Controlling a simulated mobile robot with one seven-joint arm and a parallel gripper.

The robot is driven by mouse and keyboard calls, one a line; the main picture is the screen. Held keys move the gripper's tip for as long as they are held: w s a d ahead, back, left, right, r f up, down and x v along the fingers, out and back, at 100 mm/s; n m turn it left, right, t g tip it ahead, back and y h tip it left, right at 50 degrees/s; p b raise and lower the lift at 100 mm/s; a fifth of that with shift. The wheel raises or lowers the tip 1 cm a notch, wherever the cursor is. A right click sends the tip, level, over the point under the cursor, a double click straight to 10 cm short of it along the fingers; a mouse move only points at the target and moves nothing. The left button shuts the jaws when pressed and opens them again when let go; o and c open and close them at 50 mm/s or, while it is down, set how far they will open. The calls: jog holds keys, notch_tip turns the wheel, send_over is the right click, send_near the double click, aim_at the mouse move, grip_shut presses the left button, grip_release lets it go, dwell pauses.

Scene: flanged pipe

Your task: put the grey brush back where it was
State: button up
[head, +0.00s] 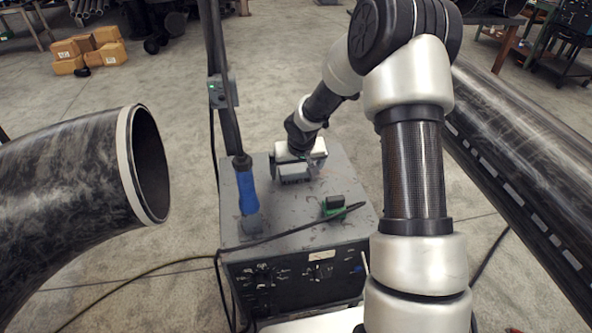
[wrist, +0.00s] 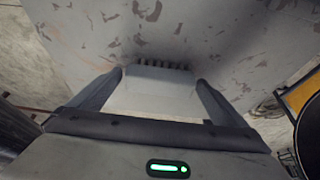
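The grey brush (wrist: 150,90) is a pale block with a row of dark bristles at its far end. In the wrist view it sits between the two fingers of my gripper (wrist: 155,85), which appear to touch its sides. In the head view my gripper (head: 296,166) points down over the back of the grey machine top (head: 290,215). The brush is mostly hidden there by the gripper. I cannot tell whether the bristles touch the surface.
A blue-handled tool (head: 247,190) stands upright at the left of the machine top. A green clamp (head: 334,206) lies at the front right, by a black cable. A curved flanged pipe (head: 75,180) is at left and a long dark pipe (head: 530,160) at right.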

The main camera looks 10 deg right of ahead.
jog(key=shift+s+r, duration=0.1)
jog(key=shift+r, duration=0.4)
jog(key=p+v, duration=0.1)
jog(key=v, duration=1)
jog(key=shift+s+r, duration=0.1)
jog(key=shift+r, duration=0.1)
dwell(0.7)
